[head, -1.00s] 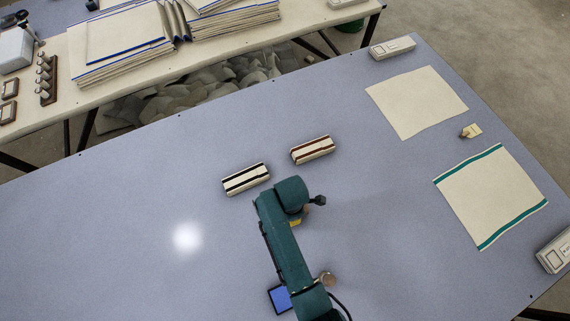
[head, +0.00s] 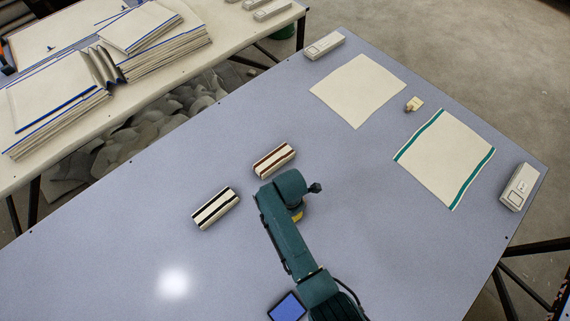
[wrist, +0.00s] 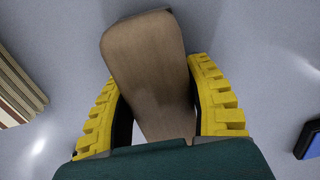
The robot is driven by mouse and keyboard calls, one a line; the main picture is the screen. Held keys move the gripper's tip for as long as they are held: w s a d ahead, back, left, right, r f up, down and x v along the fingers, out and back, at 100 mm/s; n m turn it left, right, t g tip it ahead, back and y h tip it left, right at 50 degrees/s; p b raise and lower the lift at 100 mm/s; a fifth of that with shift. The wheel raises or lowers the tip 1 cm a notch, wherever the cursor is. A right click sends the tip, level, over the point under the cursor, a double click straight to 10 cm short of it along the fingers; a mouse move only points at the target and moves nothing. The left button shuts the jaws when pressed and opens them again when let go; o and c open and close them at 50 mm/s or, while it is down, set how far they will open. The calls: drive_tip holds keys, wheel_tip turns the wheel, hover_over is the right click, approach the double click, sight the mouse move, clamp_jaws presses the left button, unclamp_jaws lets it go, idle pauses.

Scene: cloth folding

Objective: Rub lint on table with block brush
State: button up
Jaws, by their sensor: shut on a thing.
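My gripper (wrist: 158,110) is shut on a brown wooden block in the wrist view, which I take to be the block brush (wrist: 148,62). The yellow fingers lie along both its sides. Its underside is hidden, so I cannot tell whether it touches the table. In the head view my gripper (head: 297,215) points down over the grey-blue table (head: 110,260), and my arm hides the brush. I cannot make out any lint on the table.
A red-brown-striped block (head: 274,160) and a black-striped block (head: 215,208) lie left of my gripper. A blue pad (head: 287,307) lies near my arm. Cream cloth (head: 358,90), green-edged cloth (head: 445,157), a small tan item (head: 414,104) and a white box (head: 519,187) lie rightward.

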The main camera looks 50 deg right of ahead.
drive_tip(key=shift+s+d, duration=0.15)
drive_tip(key=shift+d, duration=0.65)
wheel_tip(320, 180, up, 3)
drive_tip(key=shift+f+p, duration=0.15)
drive_tip(key=shift+p, duration=0.85)
wheel_tip(320, 180, up, 6)
drive_tip(key=p, duration=0.5)
drive_tip(key=shift+f+p, duration=0.25)
drive_tip(key=shift+p, duration=0.15)
